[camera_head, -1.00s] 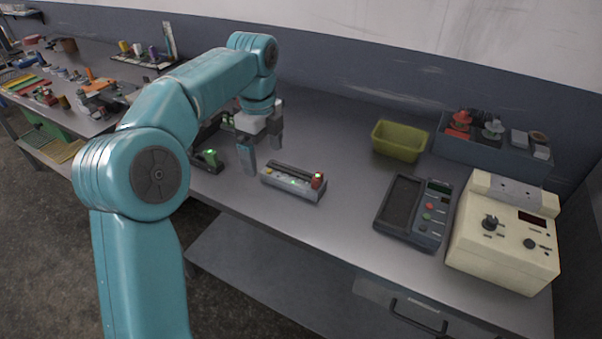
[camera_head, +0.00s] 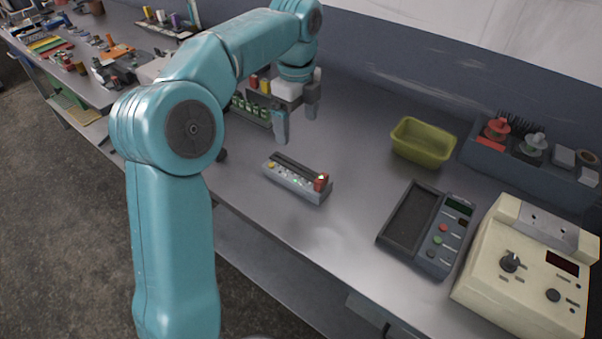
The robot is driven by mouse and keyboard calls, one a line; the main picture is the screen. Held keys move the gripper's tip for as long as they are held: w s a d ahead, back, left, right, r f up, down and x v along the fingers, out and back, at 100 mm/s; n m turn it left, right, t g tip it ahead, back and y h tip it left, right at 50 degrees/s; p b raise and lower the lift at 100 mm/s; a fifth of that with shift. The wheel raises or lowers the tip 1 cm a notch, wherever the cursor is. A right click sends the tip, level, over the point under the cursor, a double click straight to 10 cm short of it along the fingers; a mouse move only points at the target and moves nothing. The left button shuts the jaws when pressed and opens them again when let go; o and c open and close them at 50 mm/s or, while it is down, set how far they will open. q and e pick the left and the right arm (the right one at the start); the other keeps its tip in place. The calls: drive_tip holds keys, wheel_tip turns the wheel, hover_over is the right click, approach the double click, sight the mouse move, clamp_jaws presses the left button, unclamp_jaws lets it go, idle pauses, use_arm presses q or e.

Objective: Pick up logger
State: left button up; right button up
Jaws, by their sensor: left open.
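A small red block (camera_head: 321,182), possibly a logger, stands in the right end of a grey slotted dock (camera_head: 298,190) on the bench. A red piece (camera_head: 253,82) and a yellow piece (camera_head: 265,87) show at a rack (camera_head: 262,122) with a row of green marks, partly behind my left gripper. I cannot tell for sure which piece is the logger. My left gripper (camera_head: 297,124) is open, its fingers pointing down, behind the dock and right of the rack. Nothing shows between its fingers. My right gripper is out of view.
A yellow-green bin (camera_head: 423,143) stands right of the dock. A dark panel with buttons (camera_head: 427,228), a cream instrument (camera_head: 530,265) and a grey tray with red and grey parts (camera_head: 520,160) are further right. The bench between dock and bin is bare. Another bench lies far left.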

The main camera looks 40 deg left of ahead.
use_arm(q)
drive_tip(key=b, duration=0.1)
hover_over(296, 173)
wheel_tip(296, 173, down, 10)
drive_tip(key=shift+s+d+f, duration=0.1)
drive_tip(key=shift+s+f, duration=0.05)
drive_tip(key=shift+f, duration=0.05)
wheel_tip(296, 173, down, 5)
drive_tip(key=shift+f, duration=0.2)
